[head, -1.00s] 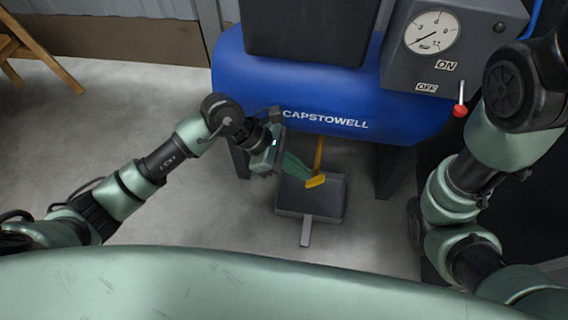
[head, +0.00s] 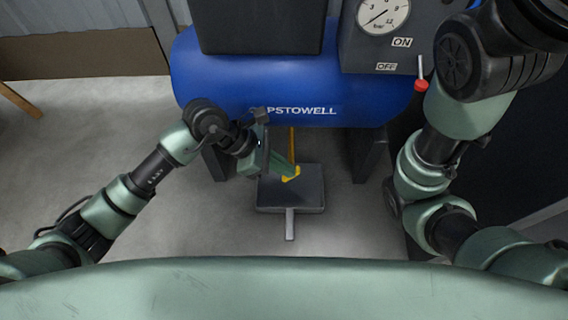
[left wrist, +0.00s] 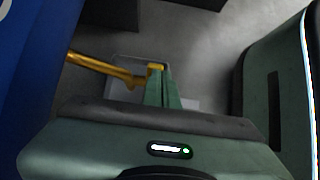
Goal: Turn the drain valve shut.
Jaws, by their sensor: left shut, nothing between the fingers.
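The drain valve shows under the blue tank as a yellow pipe (head: 291,140) with a yellow handle (head: 292,178) at its lower end. It also shows in the left wrist view as a yellow pipe (left wrist: 100,68) coming from the left, ending beside my fingertips. My left gripper (head: 291,170) is shut and empty, its green fingers right at the yellow handle and covering part of it. In the left wrist view the closed fingertips (left wrist: 160,76) overlap or touch the handle's end; I cannot tell which. My right gripper is outside the views.
A dark tray (head: 305,201) with a pale handle (head: 290,225) lies on the floor below the valve. The blue tank (head: 240,90) stands on dark legs. A gauge (head: 384,14) and a red-tipped switch (head: 422,86) are at upper right.

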